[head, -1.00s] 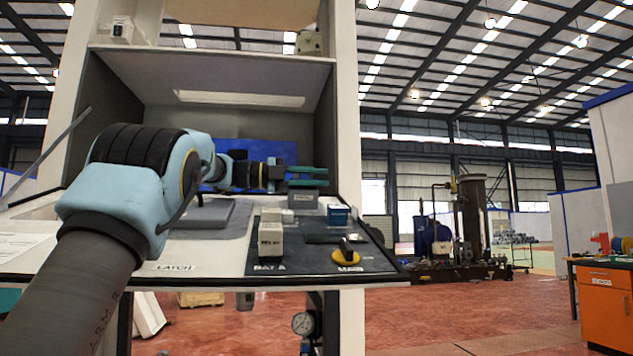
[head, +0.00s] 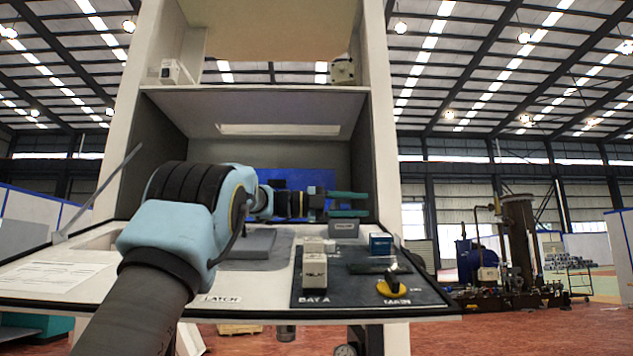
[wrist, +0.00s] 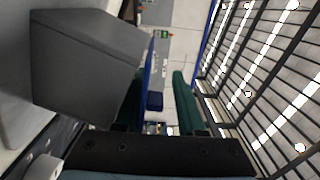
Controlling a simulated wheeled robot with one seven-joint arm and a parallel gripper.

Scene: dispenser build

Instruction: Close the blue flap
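The blue flap appears to be the blue panel (head: 311,181) at the back of the cabinet bay, partly hidden behind my arm. My gripper (head: 362,204) has two green fingers pointing right, one above the other with a gap between them. It is in front of the panel's right part, near the bay's right wall. In the wrist view the green fingers (wrist: 158,103) are apart, and a narrow blue piece (wrist: 154,100) shows between them. I cannot tell whether it is the flap or whether a finger touches it. A grey block (wrist: 85,62) covers part of one finger.
The sloped panel below holds a yellow-and-black MAIN knob (head: 391,287), a pale relay block (head: 314,272), a blue-and-white block (head: 381,244) and a small grey box (head: 343,229) just under my gripper. A thin grey rod (head: 98,192) rises at the left.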

